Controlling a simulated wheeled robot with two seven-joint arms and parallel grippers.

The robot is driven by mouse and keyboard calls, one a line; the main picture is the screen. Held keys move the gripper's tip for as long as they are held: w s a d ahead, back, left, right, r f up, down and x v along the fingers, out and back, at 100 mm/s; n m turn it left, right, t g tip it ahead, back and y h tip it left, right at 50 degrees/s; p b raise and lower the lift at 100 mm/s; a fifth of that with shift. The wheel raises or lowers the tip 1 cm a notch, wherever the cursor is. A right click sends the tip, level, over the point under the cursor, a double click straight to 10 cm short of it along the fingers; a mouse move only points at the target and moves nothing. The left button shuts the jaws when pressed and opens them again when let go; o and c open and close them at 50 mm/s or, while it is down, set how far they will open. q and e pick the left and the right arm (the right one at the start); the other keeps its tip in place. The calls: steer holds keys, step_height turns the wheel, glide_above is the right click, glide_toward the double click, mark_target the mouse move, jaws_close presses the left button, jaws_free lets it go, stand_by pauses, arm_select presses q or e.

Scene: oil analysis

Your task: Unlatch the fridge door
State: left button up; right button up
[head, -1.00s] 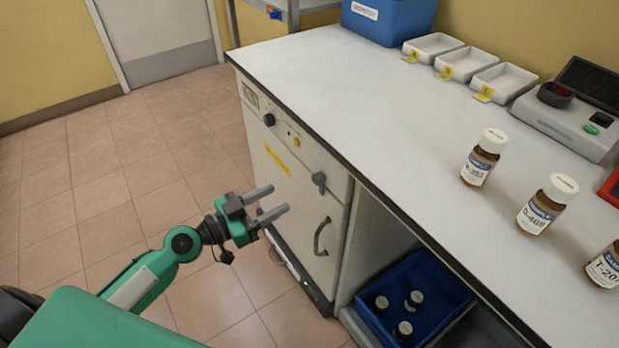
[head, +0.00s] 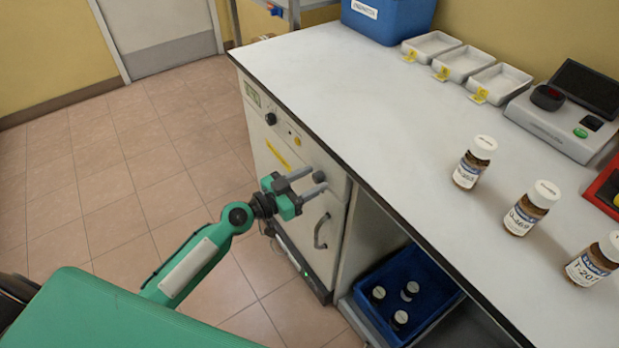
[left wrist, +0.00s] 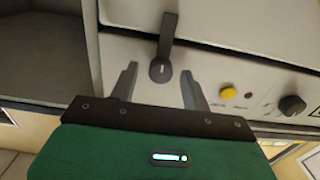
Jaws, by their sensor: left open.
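The fridge (head: 300,234) is a pale cabinet under the counter, its door closed. A dark latch lever (left wrist: 168,30) with a round pivot sits at the top of the door in the left wrist view; my gripper partly hides the latch in the head view. A curved grey handle (head: 321,232) is lower on the door. My left gripper (head: 317,181) is open at the latch. In the left wrist view the lever's pivot appears between its two fingers (left wrist: 158,70); I cannot tell whether they touch it. My right gripper is out of view.
The white counter (head: 400,120) overhangs the fridge. A yellow button (left wrist: 227,93) and a dark knob (left wrist: 292,105) sit on the fridge panel. Labelled bottles (head: 475,162) stand on the counter. A blue crate (head: 413,268) with several vials is in the open bay beside the fridge. The floor at left is clear.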

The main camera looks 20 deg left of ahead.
arm_select(q)
steer(key=c, duration=1)
